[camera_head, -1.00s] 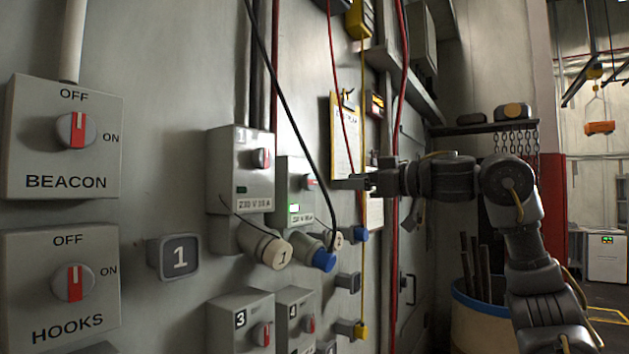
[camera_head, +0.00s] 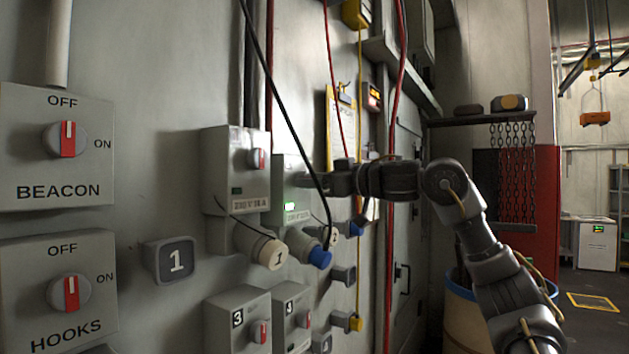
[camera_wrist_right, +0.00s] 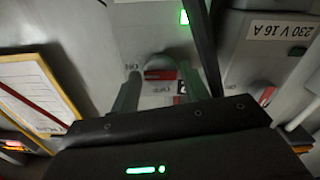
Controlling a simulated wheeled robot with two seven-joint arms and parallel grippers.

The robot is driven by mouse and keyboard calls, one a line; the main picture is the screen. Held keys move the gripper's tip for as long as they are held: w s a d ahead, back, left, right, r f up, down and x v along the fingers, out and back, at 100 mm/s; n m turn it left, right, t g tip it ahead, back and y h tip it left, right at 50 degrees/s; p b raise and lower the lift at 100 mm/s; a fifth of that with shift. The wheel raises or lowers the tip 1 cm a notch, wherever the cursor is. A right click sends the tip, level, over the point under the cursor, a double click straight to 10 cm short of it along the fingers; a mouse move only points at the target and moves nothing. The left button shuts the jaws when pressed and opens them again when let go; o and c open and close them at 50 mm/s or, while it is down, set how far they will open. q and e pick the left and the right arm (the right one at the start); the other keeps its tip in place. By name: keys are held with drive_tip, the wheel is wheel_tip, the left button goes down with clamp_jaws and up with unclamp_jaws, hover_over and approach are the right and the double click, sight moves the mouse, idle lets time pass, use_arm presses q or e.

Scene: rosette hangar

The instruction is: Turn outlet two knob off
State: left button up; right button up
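The outlet two box (camera_head: 290,196) is a grey box with a lit green lamp, right of the outlet one box in the head view. Its knob is hidden behind my right gripper (camera_head: 311,178) there. In the right wrist view the outlet two knob (camera_wrist_right: 160,74) shows its red bar lying sideways, in line with the ON mark; OFF is printed below it. My right gripper (camera_wrist_right: 162,72) is open, with one finger on each side of the knob. I cannot tell whether the fingers touch it. My left gripper is not in view.
The outlet one box (camera_head: 235,170) with a red knob stands close by on the left. A black cable (camera_head: 290,120) hangs in front of the outlet two box. Boxes 3 (camera_head: 238,318) and 4 sit below. A yellow clipboard (camera_head: 337,130) hangs to the right.

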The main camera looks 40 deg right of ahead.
drive_tip(key=c, duration=0.6)
drive_tip(key=shift+n, duration=0.4)
drive_tip(key=n+p, duration=0.6)
drive_tip(key=n, duration=1)
drive_tip(key=shift+n+p, duration=0.3)
drive_tip(key=shift+n, duration=0.4)
